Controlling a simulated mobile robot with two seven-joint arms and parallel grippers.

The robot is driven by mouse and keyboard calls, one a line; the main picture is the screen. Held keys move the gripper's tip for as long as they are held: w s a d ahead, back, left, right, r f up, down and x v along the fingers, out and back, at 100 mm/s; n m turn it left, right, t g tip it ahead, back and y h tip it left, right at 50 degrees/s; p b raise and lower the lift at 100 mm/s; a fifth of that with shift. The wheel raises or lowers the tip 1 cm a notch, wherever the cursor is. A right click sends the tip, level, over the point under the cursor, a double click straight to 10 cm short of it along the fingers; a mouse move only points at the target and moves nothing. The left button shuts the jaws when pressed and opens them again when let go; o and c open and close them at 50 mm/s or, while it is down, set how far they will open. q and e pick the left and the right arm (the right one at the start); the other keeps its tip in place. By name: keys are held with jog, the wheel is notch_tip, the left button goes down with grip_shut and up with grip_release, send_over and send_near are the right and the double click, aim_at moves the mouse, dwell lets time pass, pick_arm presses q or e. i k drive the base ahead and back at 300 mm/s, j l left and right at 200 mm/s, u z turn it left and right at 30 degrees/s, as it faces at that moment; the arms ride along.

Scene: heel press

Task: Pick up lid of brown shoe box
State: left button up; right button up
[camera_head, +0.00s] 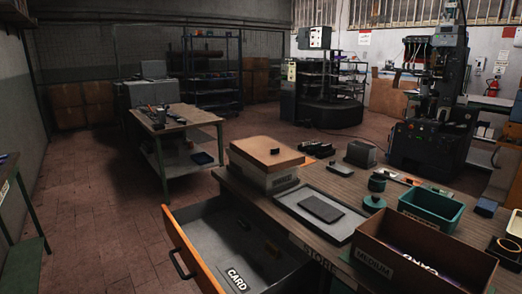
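A box with a tan-brown lid (268,151) stands on the near workbench at its back left corner. The lid lies flat on top of a pale grey box body (268,180), and a small dark item rests on the lid. A larger open brown box (385,272) marked MEDIUM stands at the bench's front right, with a purple item with white lettering inside. I cannot tell for sure which box is the brown shoe box. Neither of my grippers is in view.
An open drawer (185,245) with an orange front and a CARD label juts out at the bench's left. A grey tray (322,235) with a dark slab lies beside the lidded box. A teal bin (431,207) stands to the right. Floor left of the drawer is clear.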

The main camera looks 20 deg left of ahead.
aim_at(270, 156)
jog(key=i+j, duration=0.1)
jog(key=j, duration=0.4)
jog(key=i+j, duration=0.1)
jog(key=j, duration=0.45)
jog(key=i+j, duration=0.1)
jog(key=j, duration=0.4)
jog(key=i+j, duration=0.1)
jog(key=j, duration=0.4)
jog(key=i+j, duration=0.1)
jog(key=j, duration=0.4)
jog(key=j+z, duration=0.3)
jog(key=j, duration=0.5)
jog(key=i, duration=0.05)
